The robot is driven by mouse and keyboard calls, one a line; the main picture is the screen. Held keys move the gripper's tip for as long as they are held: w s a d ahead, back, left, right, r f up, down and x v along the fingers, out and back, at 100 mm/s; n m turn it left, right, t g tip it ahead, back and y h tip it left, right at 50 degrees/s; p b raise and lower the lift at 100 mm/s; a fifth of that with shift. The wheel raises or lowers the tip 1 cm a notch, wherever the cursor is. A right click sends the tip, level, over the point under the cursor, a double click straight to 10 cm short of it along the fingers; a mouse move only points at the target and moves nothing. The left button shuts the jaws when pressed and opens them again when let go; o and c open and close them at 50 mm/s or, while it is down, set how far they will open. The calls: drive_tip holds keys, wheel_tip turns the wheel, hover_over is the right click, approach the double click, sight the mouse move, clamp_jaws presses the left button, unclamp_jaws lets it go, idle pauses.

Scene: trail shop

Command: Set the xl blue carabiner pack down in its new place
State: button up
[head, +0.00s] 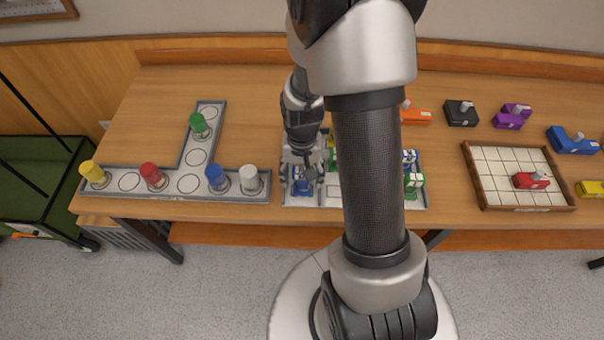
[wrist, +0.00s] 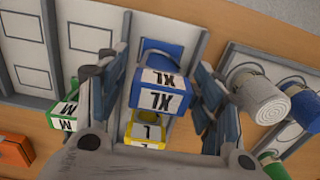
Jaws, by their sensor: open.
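The blue carabiner pack marked XL (wrist: 163,76) stands in the white-floored, grey-edged tray (wrist: 188,22), between the two spread fingers of my gripper (wrist: 155,95). The gripper is open around it, with a finger on each side; a small gap shows on the right. In the head view my gripper (head: 303,172) is low over the left end of the tray (head: 330,203), and the blue pack (head: 303,188) shows partly between its fingers. A yellow pack marked L (wrist: 146,131) is in line with the blue one. A green pack marked M (wrist: 64,108) is to the left.
An angled grey tray (head: 186,184) with several coloured cylinders lies left of the pack tray, its white cylinder (head: 250,180) close to my gripper. Right of my arm are loose packs and a wooden-framed grid (head: 480,178) with a red pack (head: 531,180). My arm hides the pack tray's middle.

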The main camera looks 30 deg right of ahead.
wheel_tip(320, 180, up, 12)
drive_tip(key=p, duration=0.4)
drive_tip(key=shift+r, duration=0.15)
drive_tip(key=s+a+r+n+t, duration=0.2)
drive_tip(key=s+a+r, duration=0.3)
drive_tip(key=r, duration=0.4)
drive_tip(key=s+a+r+n+t, duration=0.2)
drive_tip(key=s+a+r+n, duration=0.2)
drive_tip(key=s+r, duration=0.4)
wheel_tip(320, 180, up, 2)
drive_tip(key=shift+s+a+r+n+t, duration=0.1)
drive_tip(key=shift+s+a+n+t, duration=0.25)
drive_tip(key=shift+a, duration=0.5)
drive_tip(key=shift+w, duration=0.1)
